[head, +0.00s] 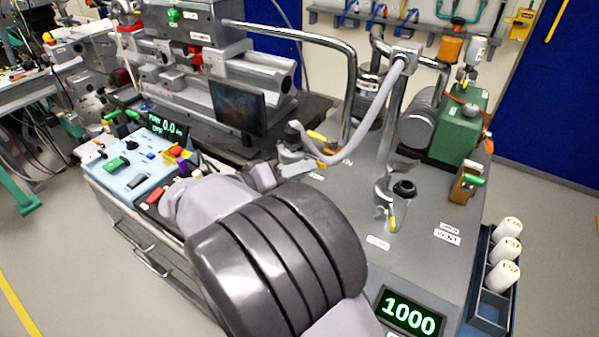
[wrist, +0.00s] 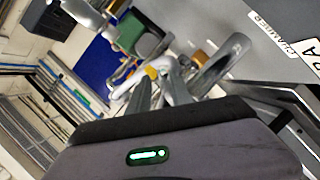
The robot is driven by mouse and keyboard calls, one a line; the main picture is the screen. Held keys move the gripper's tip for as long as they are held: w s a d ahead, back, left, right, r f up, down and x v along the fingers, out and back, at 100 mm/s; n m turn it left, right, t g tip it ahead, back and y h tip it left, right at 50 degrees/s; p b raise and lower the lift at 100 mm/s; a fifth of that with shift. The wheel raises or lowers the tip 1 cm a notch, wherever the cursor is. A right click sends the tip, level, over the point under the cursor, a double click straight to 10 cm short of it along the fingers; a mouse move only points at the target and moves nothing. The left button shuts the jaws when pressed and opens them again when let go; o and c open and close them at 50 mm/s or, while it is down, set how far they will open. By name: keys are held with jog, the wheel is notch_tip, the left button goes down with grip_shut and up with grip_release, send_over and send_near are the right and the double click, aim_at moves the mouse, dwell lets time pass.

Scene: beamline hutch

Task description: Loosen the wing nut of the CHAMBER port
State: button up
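The CHAMBER label (wrist: 285,32) lies on the grey bench top in the wrist view. A metal clamp (head: 292,157) joins the grey flexible hose to a port behind my gripper in the head view. Its yellow wing nut (head: 317,135) points up and right. A yellow tip (wrist: 151,72) shows just beyond my fingertips in the wrist view. My gripper (wrist: 164,82) has its two grey fingers apart with a narrow gap and nothing visibly held. In the head view my arm hides most of the gripper, and contact with the clamp cannot be told.
A second port with a black top (head: 404,188) and yellow-handled clamp stands to the right. The grey hose (head: 372,120) arches over the bench. A small monitor (head: 237,106) stands left of the clamp. A pressure display (head: 409,312) reads 1000.

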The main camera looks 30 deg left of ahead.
grip_shut()
jog(key=shift+r+n+p, duration=0.1)
jog(key=shift+n+p, duration=0.2)
jog(key=shift+p, duration=0.3)
jog(key=shift+f+n+t+h+p, duration=0.1)
jog(key=shift+n+t+h+p, duration=0.5)
jog(key=shift+n+p, duration=1.2)
jog(key=shift+f+n+t+h+p, duration=0.2)
jog(key=shift+n+t+p, duration=0.65)
jog(key=shift+n+p, duration=1)
jog(key=shift+f+n+t+h+p, duration=0.1)
jog(key=shift+n+t+h+p, duration=0.5)
jog(key=shift+n+p, duration=1.2)
jog(key=shift+r+n+t+y+b, duration=0.1)
jog(key=shift+n+t+y+b, duration=0.15)
jog(key=shift+n+y+b, duration=0.3)
